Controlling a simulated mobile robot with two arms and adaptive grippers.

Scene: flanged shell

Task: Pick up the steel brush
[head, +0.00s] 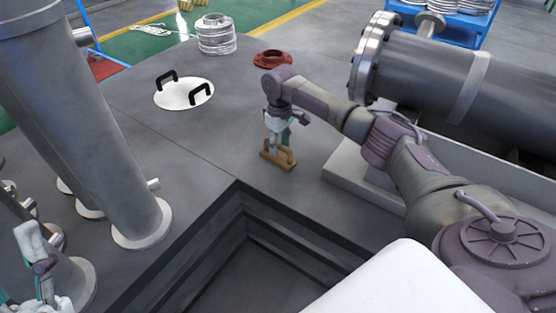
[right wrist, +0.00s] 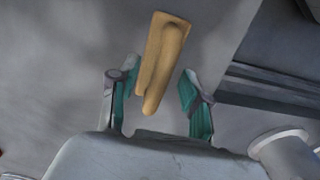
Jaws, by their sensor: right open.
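The steel brush (head: 279,160) has a tan wooden body with a raised handle. It lies on the grey floor slab beside the rectangular pit. My right gripper (head: 279,145) is directly above it in the head view. In the right wrist view the brush (right wrist: 163,55) shows between the open fingers of the right gripper (right wrist: 157,105), with clear gaps on both sides. Its bristles are hidden. My left gripper (head: 38,275) is at the lower left of the head view, far from the brush; its fingers are too unclear to judge.
A stepped rectangular pit (head: 250,250) opens in front of the brush. A large flanged shell (head: 440,85) lies to the right. A white round lid (head: 184,94) with black handles, a red flange (head: 272,59) and stacked metal rings (head: 216,36) stand behind. Grey vertical pipes (head: 95,130) rise at left.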

